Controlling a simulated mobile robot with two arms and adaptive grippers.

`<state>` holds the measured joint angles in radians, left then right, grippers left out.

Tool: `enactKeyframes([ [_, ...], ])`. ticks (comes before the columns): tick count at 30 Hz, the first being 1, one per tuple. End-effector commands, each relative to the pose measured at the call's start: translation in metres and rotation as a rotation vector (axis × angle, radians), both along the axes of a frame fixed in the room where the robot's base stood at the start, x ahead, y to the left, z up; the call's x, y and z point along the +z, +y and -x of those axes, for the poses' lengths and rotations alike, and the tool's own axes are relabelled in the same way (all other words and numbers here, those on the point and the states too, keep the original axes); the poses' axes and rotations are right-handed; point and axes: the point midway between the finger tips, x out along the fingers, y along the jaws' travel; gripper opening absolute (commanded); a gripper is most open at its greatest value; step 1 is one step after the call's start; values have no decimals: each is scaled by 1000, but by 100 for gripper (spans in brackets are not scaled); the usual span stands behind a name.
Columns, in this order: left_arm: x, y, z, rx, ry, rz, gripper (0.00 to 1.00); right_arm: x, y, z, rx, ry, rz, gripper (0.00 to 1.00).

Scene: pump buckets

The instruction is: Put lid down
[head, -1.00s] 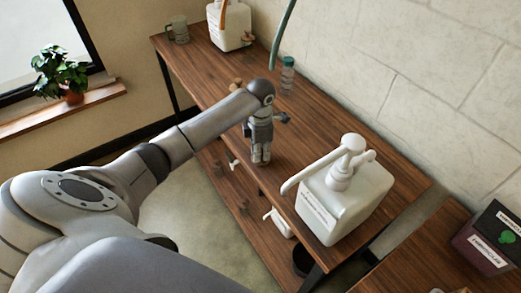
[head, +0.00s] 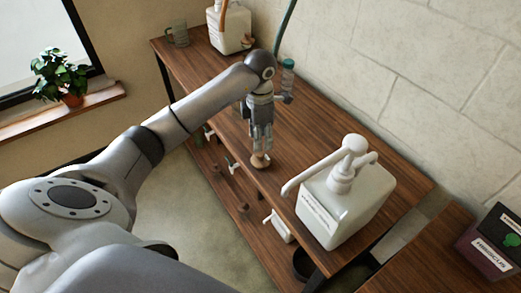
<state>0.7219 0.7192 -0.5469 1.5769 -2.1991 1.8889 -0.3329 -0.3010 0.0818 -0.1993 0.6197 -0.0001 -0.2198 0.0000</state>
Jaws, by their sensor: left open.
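A small round tan-brown lid (head: 261,161) sits on the wooden shelf top near its front edge. My left gripper (head: 262,146) points straight down just above the lid, with its fingers open. The fingertips are close to the lid; I cannot tell whether they touch it. My right gripper is not in view.
A white pump bucket (head: 345,205) stands at the near right of the shelf top (head: 335,120). Another white bucket (head: 230,30) with an orange tube and a glass mug (head: 177,34) are at the far end. A clear bottle (head: 288,77) stands behind my gripper. A dark HIBISCUS box (head: 490,243) is at right.

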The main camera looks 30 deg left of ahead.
Motion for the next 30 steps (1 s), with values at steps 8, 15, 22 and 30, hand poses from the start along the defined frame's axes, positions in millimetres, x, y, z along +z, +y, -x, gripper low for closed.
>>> enactKeyframes([
  [8,39,1,-1,0,-1,-1,42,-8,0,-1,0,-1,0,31],
  [15,45,1,0,1,1,0,42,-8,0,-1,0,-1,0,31],
  [22,45,0,0,1,1,0,42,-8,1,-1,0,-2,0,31],
  [30,45,0,0,0,1,0,42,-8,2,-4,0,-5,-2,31],
])
